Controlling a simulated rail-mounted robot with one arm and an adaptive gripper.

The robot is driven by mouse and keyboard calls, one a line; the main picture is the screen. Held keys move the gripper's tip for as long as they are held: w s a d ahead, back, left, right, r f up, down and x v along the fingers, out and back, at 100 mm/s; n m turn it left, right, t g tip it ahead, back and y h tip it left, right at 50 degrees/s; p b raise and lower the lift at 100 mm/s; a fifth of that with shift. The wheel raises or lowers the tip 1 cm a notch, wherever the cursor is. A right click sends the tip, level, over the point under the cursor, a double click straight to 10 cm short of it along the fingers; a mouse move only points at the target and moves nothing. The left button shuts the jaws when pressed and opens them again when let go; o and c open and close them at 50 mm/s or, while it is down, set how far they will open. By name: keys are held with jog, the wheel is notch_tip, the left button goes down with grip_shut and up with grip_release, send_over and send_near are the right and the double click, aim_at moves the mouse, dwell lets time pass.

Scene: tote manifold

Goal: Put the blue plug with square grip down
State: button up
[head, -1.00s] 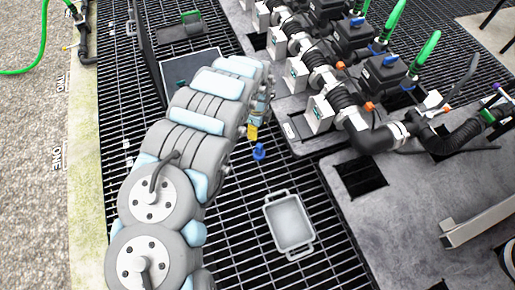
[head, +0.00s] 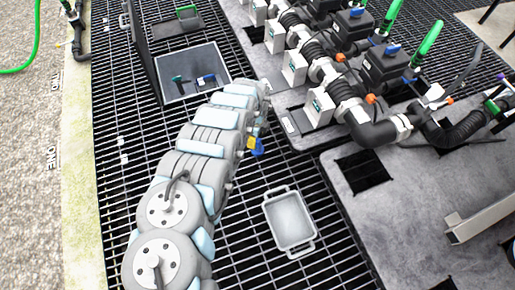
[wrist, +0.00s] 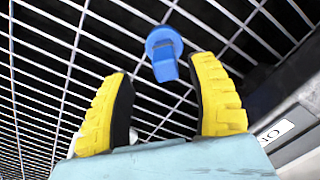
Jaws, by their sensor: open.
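The blue plug (wrist: 164,52) has a round flange and a blocky grip. In the wrist view it is at the top centre over the dark floor grating, its grip end pointing down between the tips of my gripper (wrist: 163,72). The two yellow-padded fingers are spread, with a visible space on both sides of the grip. In the head view the plug (head: 258,147) is just beside the yellow fingers of my gripper (head: 252,143), above or on the grating. I cannot tell whether the plug touches the grating.
A grey tray with handles (head: 290,222) sits on the grating in front. An open bin (head: 190,88) behind my arm holds small green and blue pieces. The valve manifold (head: 350,75) and its grey base plate (head: 420,190) stand at the right. The grating (head: 120,190) left of my arm is mostly bare.

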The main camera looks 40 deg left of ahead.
aim_at(258, 140)
jog(key=shift+f, duration=0.15)
jog(key=shift+w+d+f+b, duration=0.1)
jog(key=shift+w+f+b, duration=0.1)
jog(key=shift+f+b, duration=0.55)
jog(key=shift+w+d+f+b, duration=0.15)
jog(key=shift+f+b, duration=0.25)
jog(key=shift+f, duration=0.65)
jog(key=shift+f+b, duration=0.35)
jog(key=shift+f, duration=0.4)
jog(key=shift+r, duration=0.1)
jog(key=shift+a, duration=0.1)
jog(key=shift+c, duration=0.8)
grip_shut()
